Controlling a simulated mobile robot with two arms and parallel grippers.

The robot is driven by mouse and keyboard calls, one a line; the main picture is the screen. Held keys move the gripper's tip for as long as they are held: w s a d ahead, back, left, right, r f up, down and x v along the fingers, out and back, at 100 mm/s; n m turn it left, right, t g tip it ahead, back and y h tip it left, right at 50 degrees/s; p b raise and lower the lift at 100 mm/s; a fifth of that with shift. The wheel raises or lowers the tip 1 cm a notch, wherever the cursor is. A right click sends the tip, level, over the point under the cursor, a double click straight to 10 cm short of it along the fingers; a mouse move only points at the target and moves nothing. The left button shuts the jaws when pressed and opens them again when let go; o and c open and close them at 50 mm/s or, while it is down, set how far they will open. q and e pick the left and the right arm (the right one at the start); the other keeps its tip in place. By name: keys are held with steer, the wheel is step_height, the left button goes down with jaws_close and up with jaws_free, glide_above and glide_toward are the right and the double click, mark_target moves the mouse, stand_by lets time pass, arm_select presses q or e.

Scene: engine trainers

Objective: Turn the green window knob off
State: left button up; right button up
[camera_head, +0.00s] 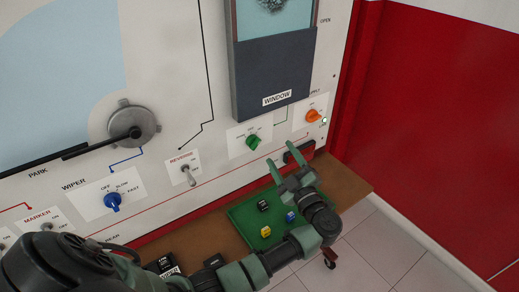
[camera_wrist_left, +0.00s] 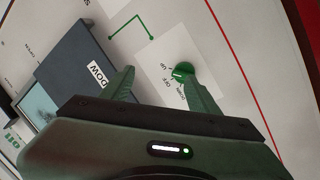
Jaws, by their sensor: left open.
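The green window knob (camera_head: 253,141) sits on a white label plate on the upright panel, below the dark window unit (camera_head: 275,75). In the left wrist view the knob (camera_wrist_left: 183,68) shows beside small labels, at the tip of the right-hand finger. Which label it points to is hard to tell. My left gripper (camera_head: 283,157) is open and empty, to the right of and below the knob in the head view. In the left wrist view its fingers (camera_wrist_left: 157,74) are spread, with the knob not centred between them. Touch cannot be told. My right gripper is not in view.
An orange knob (camera_head: 313,116) is on the panel right of the green one. A toggle switch (camera_head: 187,173) and a blue knob (camera_head: 112,201) are to the left. A ledge (camera_head: 349,190) with a green tray (camera_head: 240,213) of small blocks lies below the panel.

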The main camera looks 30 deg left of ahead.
mark_target(257, 146)
arm_select(q)
steer(key=a+g, duration=0.1)
steer(key=a, duration=0.1)
steer(key=a+n+g+p, duration=0.1)
steer(key=a, duration=0.2)
steer(key=w+a+f+n+g, duration=0.1)
steer(key=a+g, duration=0.1)
steer(key=a, duration=0.1)
steer(key=shift+a+p, duration=0.25)
steer(key=shift+p, duration=0.1)
jaws_close()
